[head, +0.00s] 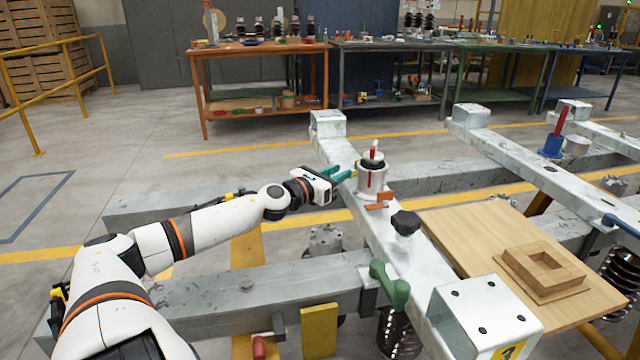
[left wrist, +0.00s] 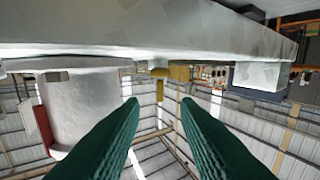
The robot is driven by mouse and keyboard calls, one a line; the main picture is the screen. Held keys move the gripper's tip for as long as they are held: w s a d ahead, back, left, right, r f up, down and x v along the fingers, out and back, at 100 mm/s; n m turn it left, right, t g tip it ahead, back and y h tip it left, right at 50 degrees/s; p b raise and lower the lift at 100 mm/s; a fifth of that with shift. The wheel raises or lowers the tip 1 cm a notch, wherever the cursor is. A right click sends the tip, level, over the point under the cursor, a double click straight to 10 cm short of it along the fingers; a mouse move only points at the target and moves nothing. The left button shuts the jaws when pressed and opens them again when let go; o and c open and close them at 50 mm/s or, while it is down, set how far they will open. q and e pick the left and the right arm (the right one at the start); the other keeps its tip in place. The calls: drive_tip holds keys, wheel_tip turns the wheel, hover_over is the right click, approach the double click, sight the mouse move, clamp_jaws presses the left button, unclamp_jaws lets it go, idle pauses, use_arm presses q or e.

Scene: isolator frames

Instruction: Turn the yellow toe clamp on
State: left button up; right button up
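The yellow toe clamp (left wrist: 178,72) shows in the left wrist view as a small yellow piece against the pale beam, ahead of and between my fingers. In the head view a small yellow bit (head: 355,163) shows just beyond my fingertips, partly hidden by the grey cylinder. My left gripper (head: 342,171) reaches in from the left at the pale beam. In the left wrist view its two green fingers (left wrist: 158,102) are apart with nothing between them. I cannot tell the exact gap to the clamp. My right gripper is not in view.
A grey cylinder (head: 371,180) with a red handle stands beside my fingers; it is close on the left in the wrist view (left wrist: 80,105). An orange clamp (head: 379,201), black knob (head: 405,223) and green handle (head: 390,285) lie nearer. A wooden board (head: 470,235) lies right.

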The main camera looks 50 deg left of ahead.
use_arm(q)
drive_tip(key=shift+s+d+p, duration=0.15)
drive_tip(key=shift+s+p, duration=0.6)
drive_tip(key=shift+s, duration=2.05)
